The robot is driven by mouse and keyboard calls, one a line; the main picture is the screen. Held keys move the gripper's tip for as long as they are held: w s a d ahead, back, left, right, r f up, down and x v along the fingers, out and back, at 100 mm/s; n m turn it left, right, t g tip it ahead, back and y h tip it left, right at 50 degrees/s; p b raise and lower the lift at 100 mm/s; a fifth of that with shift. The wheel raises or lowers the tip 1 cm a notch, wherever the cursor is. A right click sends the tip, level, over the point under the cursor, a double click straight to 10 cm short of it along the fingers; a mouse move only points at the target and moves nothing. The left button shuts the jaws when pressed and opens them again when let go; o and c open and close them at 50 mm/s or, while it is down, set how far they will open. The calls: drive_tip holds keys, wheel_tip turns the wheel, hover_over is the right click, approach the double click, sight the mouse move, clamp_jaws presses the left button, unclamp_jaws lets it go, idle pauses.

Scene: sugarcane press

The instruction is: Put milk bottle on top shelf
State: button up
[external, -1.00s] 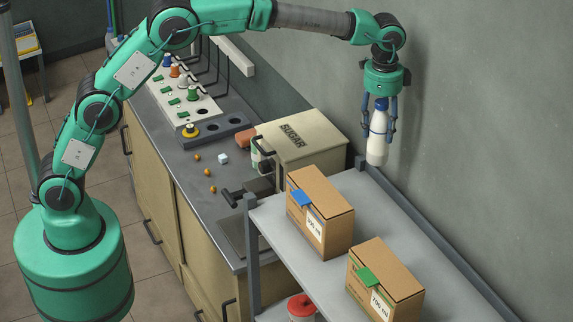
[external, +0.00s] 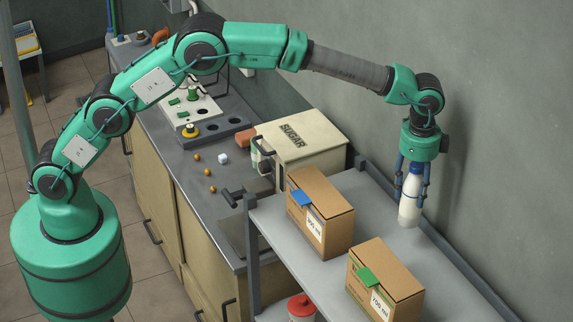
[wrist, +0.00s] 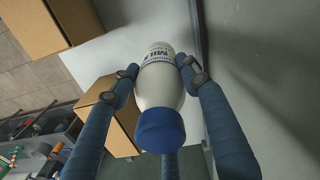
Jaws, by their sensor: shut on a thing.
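My gripper (external: 413,180) is shut on a white milk bottle (external: 411,205) with a blue cap, and holds it upright, bottom down. The bottle is over the back part of the grey top shelf (external: 300,259), near the wall and behind the two cardboard boxes. I cannot tell whether its base touches the shelf. In the wrist view, the bottle (wrist: 158,85) shows its blue cap and a label reading MILK, with blue fingers on both sides.
Two cardboard boxes stand on the shelf: one with a blue tag (external: 322,212) and one with a green tag (external: 386,283). A SUGAR box (external: 300,139) stands beyond the shelf's far end. A raised rail (external: 455,257) runs along the wall side.

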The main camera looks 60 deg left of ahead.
sight(408, 219)
drive_tip(key=shift+a, duration=0.15)
drive_tip(key=shift+f, duration=0.1)
drive_tip(key=shift+f+p, duration=0.35)
drive_tip(key=shift+f, duration=2.05)
drive_tip(key=shift+f+p, duration=0.45)
drive_tip(key=shift+f, duration=2)
drive_tip(key=shift+f, duration=0.1)
drive_tip(key=o, duration=1.5)
drive_tip(key=shift+f, duration=0.1)
wheel_tip(408, 219, up, 12)
drive_tip(key=shift+r+b, duration=0.2)
drive_tip(key=shift+b, duration=0.8)
